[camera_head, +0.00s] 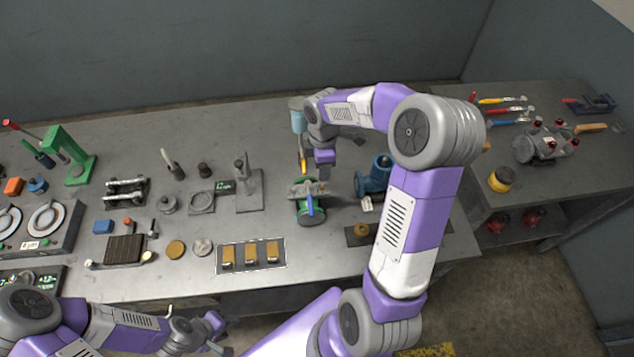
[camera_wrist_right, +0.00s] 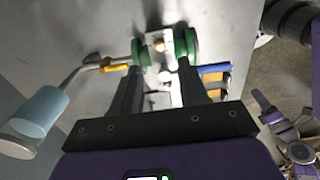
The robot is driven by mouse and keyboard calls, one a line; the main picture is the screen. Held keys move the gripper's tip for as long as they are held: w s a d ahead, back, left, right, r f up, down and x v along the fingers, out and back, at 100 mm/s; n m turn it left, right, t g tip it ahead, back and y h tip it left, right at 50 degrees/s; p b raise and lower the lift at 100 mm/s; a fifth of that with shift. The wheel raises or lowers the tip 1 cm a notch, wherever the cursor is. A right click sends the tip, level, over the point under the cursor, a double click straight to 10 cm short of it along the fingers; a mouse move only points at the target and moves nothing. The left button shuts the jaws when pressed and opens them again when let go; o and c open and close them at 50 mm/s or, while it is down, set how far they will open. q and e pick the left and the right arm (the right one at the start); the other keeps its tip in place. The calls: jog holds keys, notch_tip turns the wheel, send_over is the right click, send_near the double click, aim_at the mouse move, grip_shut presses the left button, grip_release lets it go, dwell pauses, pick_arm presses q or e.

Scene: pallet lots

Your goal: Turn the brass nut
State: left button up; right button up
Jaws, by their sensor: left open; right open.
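The small brass nut (camera_wrist_right: 159,45) shows in the right wrist view on a pale body between two green flanges (camera_wrist_right: 181,45); I cannot make it out clearly in the head view. The green-flanged valve (camera_head: 312,217) with a blue handle stands near the middle of the bench. My right gripper (camera_head: 323,174) is above it and points down. In the wrist view its fingers (camera_wrist_right: 158,75) are open, apart on either side of the valve's middle, with nothing clearly held. My left gripper (camera_head: 217,334) is open and low, in front of the bench edge.
A tray with several brass blocks (camera_head: 226,266) lies front left. Bare bench (camera_head: 330,260) shows in front.

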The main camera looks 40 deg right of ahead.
aim_at(322, 185)
jog(key=shift+w+f, duration=0.2)
jog(key=shift+f, duration=0.25)
jog(key=shift+s+f, duration=0.15)
jog(key=shift+f, duration=0.15)
jog(key=shift+s+f+b, duration=0.1)
jog(key=shift+f+b, duration=0.25)
jog(key=shift+f, duration=2.8)
grip_shut()
